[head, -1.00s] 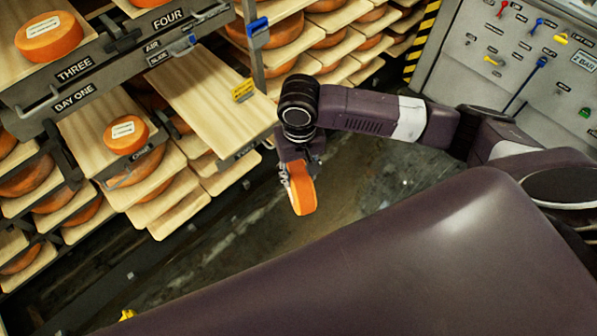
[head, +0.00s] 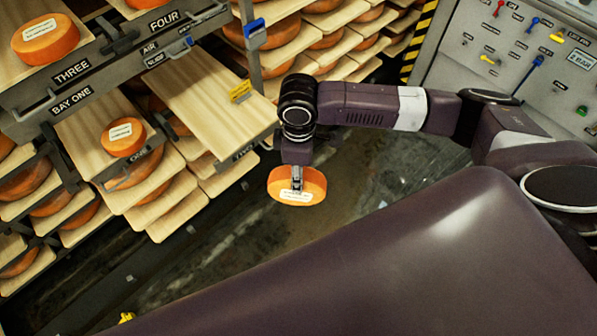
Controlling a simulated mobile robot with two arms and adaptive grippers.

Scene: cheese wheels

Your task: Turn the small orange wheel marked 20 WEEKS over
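A small orange wheel (head: 283,186) hangs in the air over the floor, clear of the shelves. My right gripper (head: 297,178), whose arm comes in from the right, holds it from above and is shut on it. The wheel's flat face with a white label is turned toward the camera. The label's writing is too small to read. The fingers partly cover the face. My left gripper is out of view.
A bare board (head: 205,85) marked TWO juts out left of the held wheel. Labelled orange wheels stand on board ONE (head: 115,144) and on board THREE (head: 42,47). Dark floor lies below.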

